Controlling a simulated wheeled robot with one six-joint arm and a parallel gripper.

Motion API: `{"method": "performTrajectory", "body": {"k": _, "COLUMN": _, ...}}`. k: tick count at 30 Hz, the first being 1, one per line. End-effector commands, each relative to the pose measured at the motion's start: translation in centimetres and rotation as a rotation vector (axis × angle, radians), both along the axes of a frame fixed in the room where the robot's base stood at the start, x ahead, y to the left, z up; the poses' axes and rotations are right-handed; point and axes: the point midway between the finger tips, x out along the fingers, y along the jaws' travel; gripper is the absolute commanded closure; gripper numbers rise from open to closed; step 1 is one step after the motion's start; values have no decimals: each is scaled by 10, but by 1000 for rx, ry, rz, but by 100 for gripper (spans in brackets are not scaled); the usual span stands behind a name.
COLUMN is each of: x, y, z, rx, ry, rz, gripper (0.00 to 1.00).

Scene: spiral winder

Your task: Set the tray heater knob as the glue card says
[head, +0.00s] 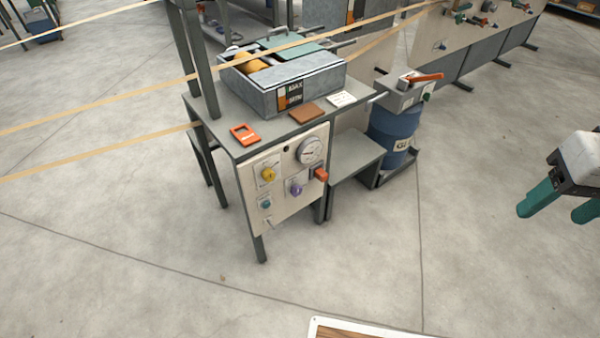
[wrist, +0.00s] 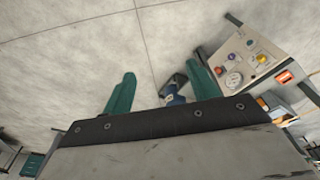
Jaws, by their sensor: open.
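A cream control panel (head: 268,205) is on the front of the glue table. It has a yellow knob (head: 268,174), a purple knob (head: 296,187), a small teal knob (head: 265,203), a round gauge (head: 310,150) and an orange-red switch (head: 320,174). I cannot read which knob is the tray heater's. A small white card (head: 342,98) lies on the table top; its writing is too small to read. My gripper (head: 550,215) is open and empty at the right, well away from the panel. The wrist view shows the green fingers apart and the panel (wrist: 250,42) beyond the right finger.
A grey tray unit (head: 325,85) with a roller, a brown block (head: 307,112) and an orange device (head: 244,134) are on the table. A low grey bench (head: 355,155) and a blue drum (head: 392,135) stand to its right. Tan strips cross at left.

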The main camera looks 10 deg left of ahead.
Motion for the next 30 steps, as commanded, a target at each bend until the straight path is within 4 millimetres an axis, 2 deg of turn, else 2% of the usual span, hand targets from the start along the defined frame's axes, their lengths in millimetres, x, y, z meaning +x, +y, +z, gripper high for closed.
{"method": "performTrajectory", "body": {"k": 5, "x": 84, "y": 19, "z": -9, "rx": -23, "ry": -116, "rz": 144, "gripper": 41}}
{"method": "performTrajectory", "body": {"k": 8, "x": 141, "y": 39, "z": -20, "rx": -38, "ry": -207, "rz": 244, "gripper": 41}}
{"method": "performTrajectory", "body": {"k": 12, "x": 216, "y": 75, "z": -41, "rx": -56, "ry": -340, "rz": 387, "gripper": 41}}
{"method": "performTrajectory", "body": {"k": 18, "x": 306, "y": 142, "z": -86, "rx": -74, "ry": -534, "rz": 585, "gripper": 41}}
{"method": "performTrajectory", "body": {"k": 21, "x": 341, "y": 180, "z": -115, "rx": -79, "ry": -634, "rz": 681, "gripper": 41}}
{"method": "performTrajectory", "body": {"k": 24, "x": 368, "y": 220, "z": -147, "rx": -81, "ry": -735, "rz": 772, "gripper": 41}}
{"method": "performTrajectory", "body": {"k": 27, "x": 385, "y": 262, "z": -183, "rx": -79, "ry": -839, "rz": 860, "gripper": 41}}
{"method": "performTrajectory", "body": {"k": 30, "x": 393, "y": 302, "z": -221, "rx": -73, "ry": -945, "rz": 941, "gripper": 41}}
